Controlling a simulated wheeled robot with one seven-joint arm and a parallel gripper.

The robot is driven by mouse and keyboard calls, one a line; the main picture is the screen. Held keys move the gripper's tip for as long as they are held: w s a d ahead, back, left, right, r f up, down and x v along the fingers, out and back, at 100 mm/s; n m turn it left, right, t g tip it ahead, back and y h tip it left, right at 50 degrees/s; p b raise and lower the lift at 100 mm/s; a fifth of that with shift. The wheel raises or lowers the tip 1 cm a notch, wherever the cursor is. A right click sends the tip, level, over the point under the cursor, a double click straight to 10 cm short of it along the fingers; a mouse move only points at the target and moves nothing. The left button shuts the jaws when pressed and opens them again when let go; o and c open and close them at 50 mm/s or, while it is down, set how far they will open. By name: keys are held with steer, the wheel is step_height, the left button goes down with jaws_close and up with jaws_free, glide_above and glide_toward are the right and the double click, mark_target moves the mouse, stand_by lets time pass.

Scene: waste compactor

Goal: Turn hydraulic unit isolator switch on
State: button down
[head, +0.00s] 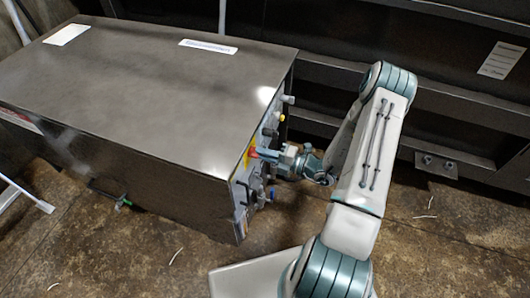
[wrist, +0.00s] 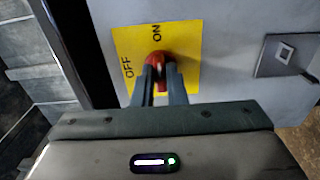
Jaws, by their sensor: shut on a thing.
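The isolator switch is a red rotary knob (wrist: 160,60) on a yellow plate (wrist: 190,42) marked OFF and ON. In the wrist view, ON is at the top of the plate and OFF is at its left. My gripper (wrist: 160,76) is shut on the red knob, with a finger on each side of it. The fingers hide part of the knob, and I cannot tell which mark it points to. In the head view, my gripper (head: 266,155) reaches the control face of the dark metal hydraulic unit (head: 150,75) from the right.
Other knobs and fittings stick out of the same face, such as a grey one (head: 288,99) above. A square metal latch plate (wrist: 286,55) is right of the switch. A dark steel frame (head: 450,120) stands behind my arm. Brown floor is open in front.

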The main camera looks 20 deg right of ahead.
steer(key=shift+s+a+f, duration=0.1)
steer(key=shift+s+f, duration=0.05)
steer(key=shift+s, duration=0.05)
steer(key=c, duration=1.5)
jaws_free()
steer(key=shift+o, duration=0.2)
steer(key=b+v, duration=0.1)
steer(key=v, duration=1.2)
steer(key=shift+s+d+b, duration=0.2)
steer(key=shift+d+b, duration=0.15)
steer(key=shift+d, duration=0.05)
